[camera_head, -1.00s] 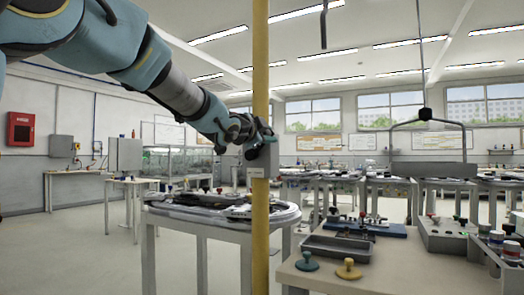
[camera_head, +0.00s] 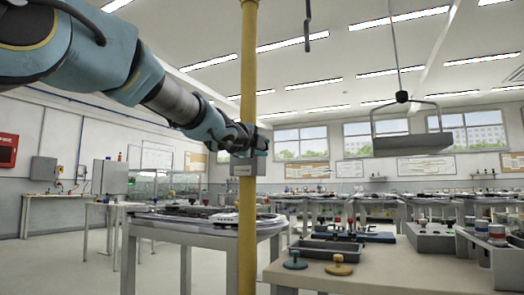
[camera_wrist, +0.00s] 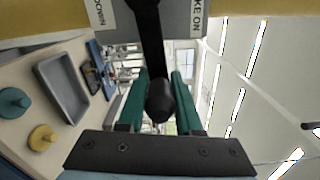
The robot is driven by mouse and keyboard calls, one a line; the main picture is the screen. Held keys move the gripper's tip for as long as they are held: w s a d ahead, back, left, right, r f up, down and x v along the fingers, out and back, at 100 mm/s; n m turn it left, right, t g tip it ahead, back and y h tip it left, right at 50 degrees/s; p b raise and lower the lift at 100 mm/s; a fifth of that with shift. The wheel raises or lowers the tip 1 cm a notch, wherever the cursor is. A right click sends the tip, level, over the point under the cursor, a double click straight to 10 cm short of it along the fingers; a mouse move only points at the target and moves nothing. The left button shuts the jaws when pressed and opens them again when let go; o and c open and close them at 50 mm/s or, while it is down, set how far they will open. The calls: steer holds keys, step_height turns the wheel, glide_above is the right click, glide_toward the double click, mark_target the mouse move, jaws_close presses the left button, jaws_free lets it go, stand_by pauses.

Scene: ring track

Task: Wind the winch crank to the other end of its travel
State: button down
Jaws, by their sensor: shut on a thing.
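The winch is a small grey box (camera_head: 244,167) on the upright yellow post (camera_head: 248,220). In the wrist view, its grey face (camera_wrist: 176,22) carries labels, one reading "DOWN" and one ending in "KE ON". The black crank (camera_wrist: 147,40) reaches from that face down between my green fingers, with its rounded black handle end towards the camera. My gripper (camera_wrist: 163,92) is shut on the crank handle. In the head view my gripper (camera_head: 259,142) is at the post, just above the box, and the crank is hidden. A grey load tray (camera_head: 412,145) hangs from a cable at right, above the bench.
A bench (camera_head: 400,266) at the lower right holds a grey tray (camera_head: 330,252), a teal knob (camera_head: 295,260), a yellow knob (camera_head: 339,265) and other parts. A grey table (camera_head: 175,228) stands behind the post. Open floor lies at lower left.

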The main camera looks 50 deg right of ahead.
stand_by(0.4)
steer(key=c, duration=0.6)
jaws_free()
steer(key=shift+a, duration=0.1)
steer(key=b+v, duration=0.1)
steer(key=v, duration=0.9)
steer(key=shift+s+a+f, duration=0.1)
steer(key=shift+a, duration=0.2)
